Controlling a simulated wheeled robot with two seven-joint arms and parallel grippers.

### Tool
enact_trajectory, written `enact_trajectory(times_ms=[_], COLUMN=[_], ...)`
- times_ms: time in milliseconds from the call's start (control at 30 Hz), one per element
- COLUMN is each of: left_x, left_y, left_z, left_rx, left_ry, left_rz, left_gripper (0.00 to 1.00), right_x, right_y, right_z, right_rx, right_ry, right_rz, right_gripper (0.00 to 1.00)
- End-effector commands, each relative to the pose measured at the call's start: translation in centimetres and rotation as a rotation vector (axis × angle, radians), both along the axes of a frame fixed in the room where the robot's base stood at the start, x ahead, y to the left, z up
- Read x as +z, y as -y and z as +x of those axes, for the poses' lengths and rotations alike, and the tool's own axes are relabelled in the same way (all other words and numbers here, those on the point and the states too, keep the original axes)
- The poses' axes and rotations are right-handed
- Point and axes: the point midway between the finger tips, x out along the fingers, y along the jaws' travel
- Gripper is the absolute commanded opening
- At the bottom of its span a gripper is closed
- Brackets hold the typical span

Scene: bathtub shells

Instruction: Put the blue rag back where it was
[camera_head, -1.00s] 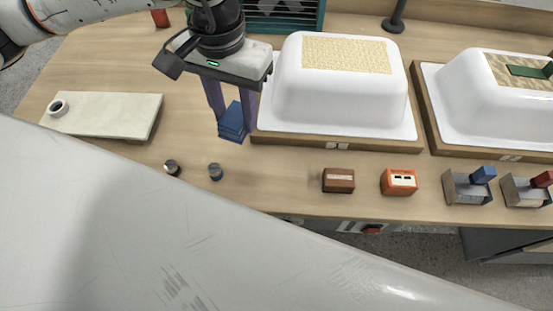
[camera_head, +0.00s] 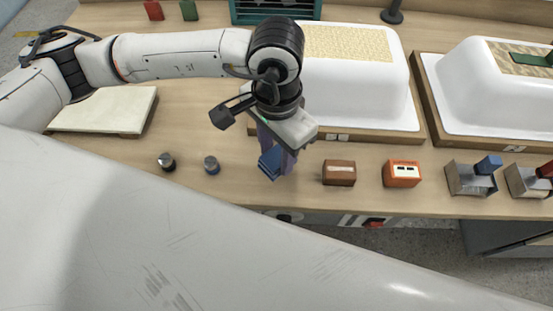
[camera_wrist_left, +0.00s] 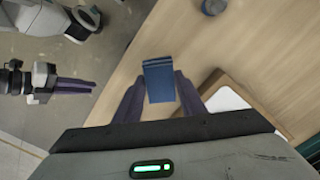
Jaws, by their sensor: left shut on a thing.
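The blue rag (camera_head: 269,165) is a small folded dark-blue bundle. My left gripper (camera_head: 278,160) is shut on it and holds it near the front of the workbench, in front of the left white tub shell. In the left wrist view the rag (camera_wrist_left: 159,80) sits between the two purple fingers, with wood behind it. My right gripper (camera_wrist_left: 75,85) shows at the left of the wrist view, over the floor and away from the rag; its finger gap is unclear. The head view does not show it.
The left tub shell (camera_head: 355,85) and right tub shell (camera_head: 480,90) stand behind. A brown block (camera_head: 339,173), orange box (camera_head: 402,173) and grey holders with blue (camera_head: 470,180) and red (camera_head: 528,182) pieces line the front right.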

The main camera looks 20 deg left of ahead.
Motion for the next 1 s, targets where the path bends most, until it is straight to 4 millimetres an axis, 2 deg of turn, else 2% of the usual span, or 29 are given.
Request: enact_trajectory(times_ms=[300, 700, 733, 800, 1000], left_x=[-3.6, -4.1, -3.9, -3.9, -3.9], left_y=[0.0, 0.0, 0.0, 0.0, -0.1], left_z=[-0.1, 0.0, 0.0, 0.0, 0.0], left_rx=[0.001, 0.001, 0.001, 0.001, 0.001], left_ry=[-0.002, 0.001, 0.001, 0.001, 0.000], left_rz=[0.001, 0.000, 0.000, 0.000, 0.001], left_gripper=[0.12, 0.12, 0.42, 0.54, 0.55], right_x=[0.5, -0.5, -0.3, -0.3, -0.3], right_y=[0.0, 0.0, 0.0, 0.0, 0.0], right_z=[-0.1, -0.4, -0.5, -0.5, -0.5], right_rx=[0.000, 0.000, 0.000, 0.000, 0.000], right_ry=[-0.003, -0.010, -0.011, -0.013, -0.013], right_rz=[-0.001, -0.001, -0.002, -0.002, -0.002], right_gripper=[0.17, 0.17, 0.17, 0.17, 0.17])
